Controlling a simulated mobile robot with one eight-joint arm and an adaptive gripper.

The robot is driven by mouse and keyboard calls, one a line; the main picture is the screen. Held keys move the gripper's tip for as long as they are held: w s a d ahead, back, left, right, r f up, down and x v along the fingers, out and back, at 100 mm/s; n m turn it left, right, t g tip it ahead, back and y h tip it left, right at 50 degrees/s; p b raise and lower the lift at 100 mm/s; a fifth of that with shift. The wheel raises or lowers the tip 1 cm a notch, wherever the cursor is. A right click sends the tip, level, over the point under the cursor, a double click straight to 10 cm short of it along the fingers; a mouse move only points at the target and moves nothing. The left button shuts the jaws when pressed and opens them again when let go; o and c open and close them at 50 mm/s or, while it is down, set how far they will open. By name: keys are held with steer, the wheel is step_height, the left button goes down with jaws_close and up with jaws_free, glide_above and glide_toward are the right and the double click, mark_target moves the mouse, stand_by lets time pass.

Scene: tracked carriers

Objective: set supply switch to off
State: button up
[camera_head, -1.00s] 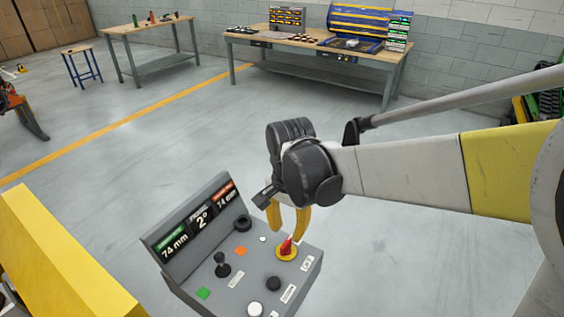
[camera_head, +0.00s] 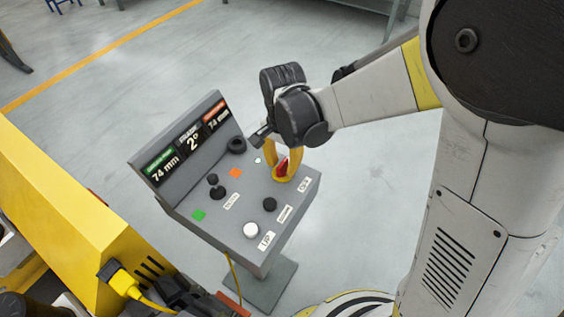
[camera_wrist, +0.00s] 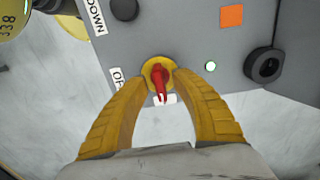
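The supply switch (camera_head: 282,168) is a red handle on a round yellow base, on the right part of a grey control console (camera_head: 250,205). In the wrist view the red handle (camera_wrist: 160,86) points down the picture, toward a small white label. Another label, starting "O", is partly hidden by the left finger. My gripper (camera_head: 284,172) has yellow fingers and reaches down onto the switch. In the wrist view my gripper (camera_wrist: 162,78) is open, with one fingertip on each side of the handle. I cannot tell whether they touch it.
A yellow machine body (camera_head: 70,200) stands left. Floor beyond the console is clear.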

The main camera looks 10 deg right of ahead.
jaws_close()
